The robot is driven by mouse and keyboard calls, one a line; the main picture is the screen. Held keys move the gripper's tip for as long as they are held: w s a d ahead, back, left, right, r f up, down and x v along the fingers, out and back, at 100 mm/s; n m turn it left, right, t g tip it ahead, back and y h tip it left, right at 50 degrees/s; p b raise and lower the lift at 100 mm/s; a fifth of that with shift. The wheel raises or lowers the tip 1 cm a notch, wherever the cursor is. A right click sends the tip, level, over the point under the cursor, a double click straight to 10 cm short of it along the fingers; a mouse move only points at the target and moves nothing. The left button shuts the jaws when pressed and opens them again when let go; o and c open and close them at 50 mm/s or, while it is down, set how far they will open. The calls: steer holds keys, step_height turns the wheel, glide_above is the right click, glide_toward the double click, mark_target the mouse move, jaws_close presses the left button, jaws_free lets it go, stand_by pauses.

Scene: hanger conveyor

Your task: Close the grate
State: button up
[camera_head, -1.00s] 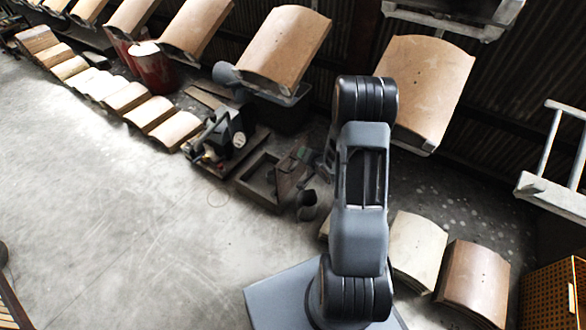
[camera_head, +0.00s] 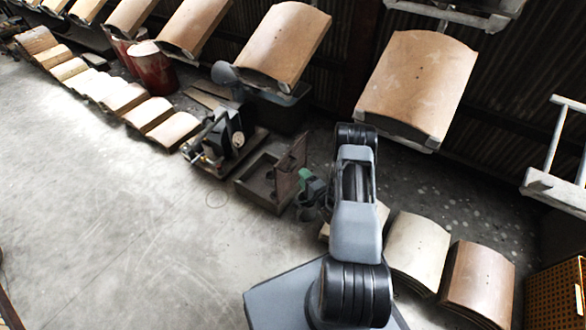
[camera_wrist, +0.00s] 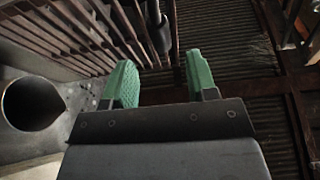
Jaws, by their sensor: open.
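In the head view, the grate (camera_head: 288,176) is a dark rusty panel standing up at the right side of a low square frame (camera_head: 262,205) on the floor. The frame's opening is uncovered. My gripper (camera_head: 314,187), with green fingers, is low, just right of the grate. In the wrist view, the barred grate (camera_wrist: 62,38) fills the upper left. My gripper (camera_wrist: 161,62) is open with nothing held between its fingers. A dark upright rod (camera_wrist: 160,30) shows beyond the gap. I cannot tell whether a finger touches the grate.
A round open pipe (camera_wrist: 32,103) stands left of the fingers; it also shows in the head view (camera_head: 306,208). A machine (camera_head: 218,140) sits left behind the frame. Curved tiles (camera_head: 415,245) lie right of my arm. Floor in front of the frame is clear.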

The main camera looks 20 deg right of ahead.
mark_target(293, 165)
steer(key=w+b, duration=0.1)
steer(key=w, duration=0.2)
steer(key=w+a, duration=0.1)
steer(key=w, duration=0.3)
steer(key=shift+w+a+b, duration=0.2)
steer(key=shift+b, duration=0.2)
jaws_close()
